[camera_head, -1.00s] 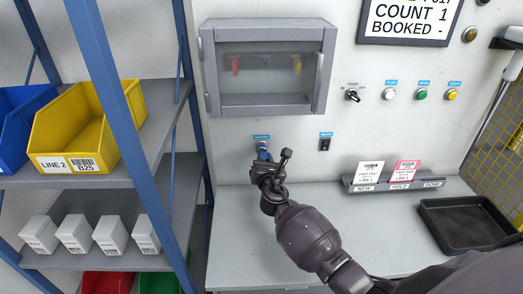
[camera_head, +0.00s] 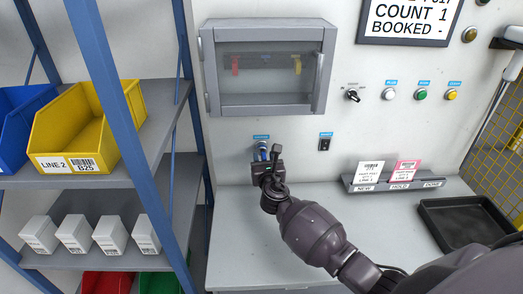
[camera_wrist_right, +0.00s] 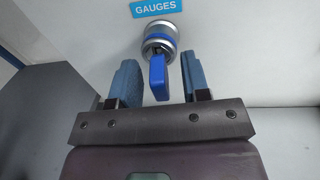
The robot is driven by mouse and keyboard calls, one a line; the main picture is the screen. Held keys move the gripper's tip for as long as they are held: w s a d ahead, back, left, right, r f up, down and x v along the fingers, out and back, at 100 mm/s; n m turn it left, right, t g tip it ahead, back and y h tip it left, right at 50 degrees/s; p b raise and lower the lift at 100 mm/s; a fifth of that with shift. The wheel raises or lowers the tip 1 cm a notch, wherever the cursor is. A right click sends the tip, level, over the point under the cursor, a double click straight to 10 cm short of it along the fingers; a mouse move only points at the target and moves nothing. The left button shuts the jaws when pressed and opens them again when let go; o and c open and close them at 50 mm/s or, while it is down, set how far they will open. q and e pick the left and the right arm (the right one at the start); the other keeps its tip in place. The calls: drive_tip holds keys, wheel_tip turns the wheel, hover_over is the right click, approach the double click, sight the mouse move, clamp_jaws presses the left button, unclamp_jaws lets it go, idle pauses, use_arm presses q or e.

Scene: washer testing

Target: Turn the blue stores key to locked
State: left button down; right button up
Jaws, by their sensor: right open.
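The blue key (camera_head: 262,147) sits in a round lock on the wall below the cabinet. In the right wrist view the key's blue bow (camera_wrist_right: 158,78) hangs downward from the silver, blue-ringed lock (camera_wrist_right: 160,40), under a blue label reading GAUGES (camera_wrist_right: 155,8). My right gripper (camera_head: 266,161) is in front of the lock. Its two blue-grey fingers (camera_wrist_right: 160,82) are open, one on each side of the bow, with visible gaps. The lock's position markings cannot be read. My left gripper is not in view.
A grey cabinet (camera_head: 208,70) with a clear front hangs above the lock, with red and yellow tags inside. A black switch (camera_head: 325,144) is to the right. A card rack (camera_head: 352,185) and black tray (camera_head: 428,207) stand further right. A blue-post shelf (camera_head: 120,120) is left.

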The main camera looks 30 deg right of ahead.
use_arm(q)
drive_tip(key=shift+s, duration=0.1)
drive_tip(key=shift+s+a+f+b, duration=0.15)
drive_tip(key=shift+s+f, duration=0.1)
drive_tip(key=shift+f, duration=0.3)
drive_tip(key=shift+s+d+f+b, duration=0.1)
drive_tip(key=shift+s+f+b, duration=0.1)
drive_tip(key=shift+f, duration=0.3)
use_arm(e)
drive_tip(key=v, duration=1)
drive_tip(key=shift+s, duration=0.4)
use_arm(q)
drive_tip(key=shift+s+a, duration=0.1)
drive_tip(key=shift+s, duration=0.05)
use_arm(e)
drive_tip(key=shift+s+a, duration=0.1)
drive_tip(key=shift+a, duration=0.05)
